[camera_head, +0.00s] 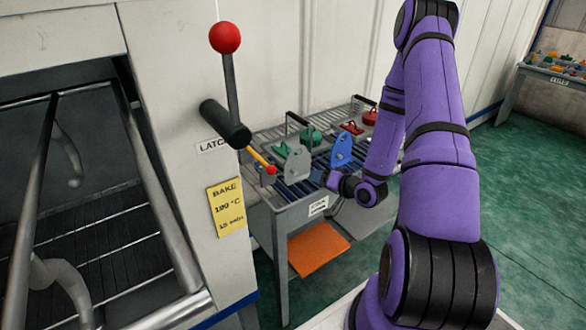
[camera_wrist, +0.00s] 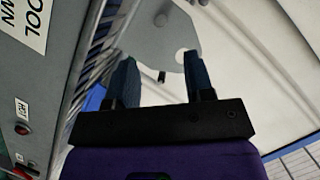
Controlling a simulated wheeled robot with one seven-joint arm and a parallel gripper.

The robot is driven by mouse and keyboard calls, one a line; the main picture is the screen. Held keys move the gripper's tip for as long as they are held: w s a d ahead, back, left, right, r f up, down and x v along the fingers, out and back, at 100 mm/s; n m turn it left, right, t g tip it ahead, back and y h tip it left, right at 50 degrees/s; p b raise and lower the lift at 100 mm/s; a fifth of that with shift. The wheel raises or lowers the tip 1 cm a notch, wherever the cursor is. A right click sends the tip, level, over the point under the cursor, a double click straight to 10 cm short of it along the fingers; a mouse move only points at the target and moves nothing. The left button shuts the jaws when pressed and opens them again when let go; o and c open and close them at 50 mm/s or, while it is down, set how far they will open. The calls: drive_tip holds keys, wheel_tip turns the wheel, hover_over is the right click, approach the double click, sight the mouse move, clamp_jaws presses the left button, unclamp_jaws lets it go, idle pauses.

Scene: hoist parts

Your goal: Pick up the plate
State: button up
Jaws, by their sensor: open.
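A light grey plate (camera_head: 297,163) with a rounded top and a hole stands upright on the slatted table (camera_head: 284,196). A blue plate (camera_head: 343,149) of similar shape stands to its right. The frames do not settle which plate the task means. My gripper (camera_head: 320,178) is low over the table, just right of the grey plate. In the wrist view my gripper (camera_wrist: 160,58) is open, with its two dark blue fingers apart. The grey plate (camera_wrist: 153,38) shows ahead, at and beyond the fingertips. Nothing is visibly held.
Red and green parts (camera_head: 311,137) stand farther back on the table. A lever with a red knob (camera_head: 225,38) and an oven-like cabinet (camera_head: 172,130) rise at the left. An orange sheet (camera_head: 318,249) is below the table. Green floor (camera_head: 530,180) is clear at right.

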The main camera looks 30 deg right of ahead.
sight(296, 172)
drive_tip(key=x, duration=0.9)
drive_tip(key=shift+w+a, duration=0.15)
drive_tip(key=shift+w, duration=0.25)
drive_tip(key=shift+c, duration=0.4)
clamp_jaws()
drive_tip(key=shift+r, duration=0.1)
